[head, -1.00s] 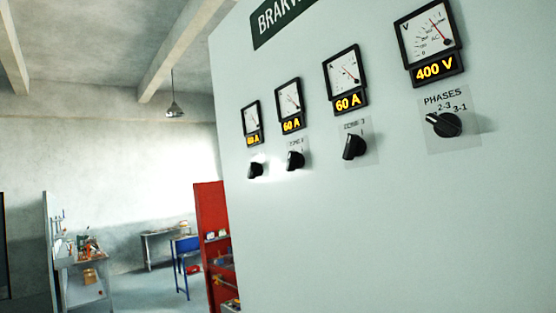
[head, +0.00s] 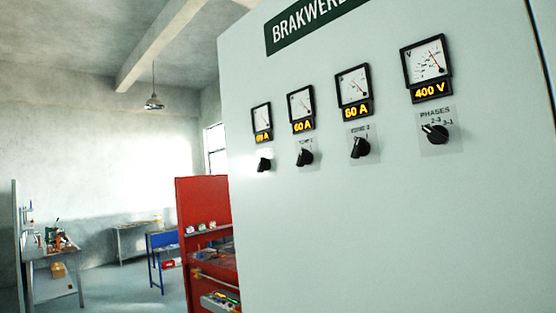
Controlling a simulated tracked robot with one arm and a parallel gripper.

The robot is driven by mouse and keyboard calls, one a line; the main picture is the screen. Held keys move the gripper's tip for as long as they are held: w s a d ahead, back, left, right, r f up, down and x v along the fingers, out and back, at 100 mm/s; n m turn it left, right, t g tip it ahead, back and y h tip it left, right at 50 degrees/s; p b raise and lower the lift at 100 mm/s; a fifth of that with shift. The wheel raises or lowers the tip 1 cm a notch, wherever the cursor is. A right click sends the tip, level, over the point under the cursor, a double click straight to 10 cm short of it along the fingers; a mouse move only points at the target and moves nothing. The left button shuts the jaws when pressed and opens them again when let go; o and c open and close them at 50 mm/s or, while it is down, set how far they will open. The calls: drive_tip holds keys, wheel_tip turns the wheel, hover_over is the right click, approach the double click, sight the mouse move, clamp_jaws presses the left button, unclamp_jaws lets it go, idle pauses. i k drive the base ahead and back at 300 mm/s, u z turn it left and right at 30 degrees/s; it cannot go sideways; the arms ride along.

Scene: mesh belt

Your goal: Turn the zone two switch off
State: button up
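A pale grey-green control cabinet (head: 400,240) fills the right of the view. It has a row of black rotary switches under square meters. The second switch from the left (head: 305,157) has a label above it too blurred to read surely; by its place it looks like zone two. Its pointer is tilted, and its exact setting is hard to tell. The meter above it (head: 301,103) shows 60 A. The third switch (head: 359,148) has a label that seems to read zone 3. The leftmost switch (head: 264,164) has no readable label. My gripper is not in view.
A phases switch (head: 435,134) sits at the right under a 400 V meter (head: 426,61). A red tool cabinet (head: 203,205) stands left of the control cabinet. A workbench (head: 52,262) and a blue table (head: 163,250) stand further back. Some floor shows between them.

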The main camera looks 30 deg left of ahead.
sight(305, 158)
drive_tip(key=u, duration=0.3)
drive_tip(key=i, duration=1.1)
drive_tip(key=z, duration=0.2)
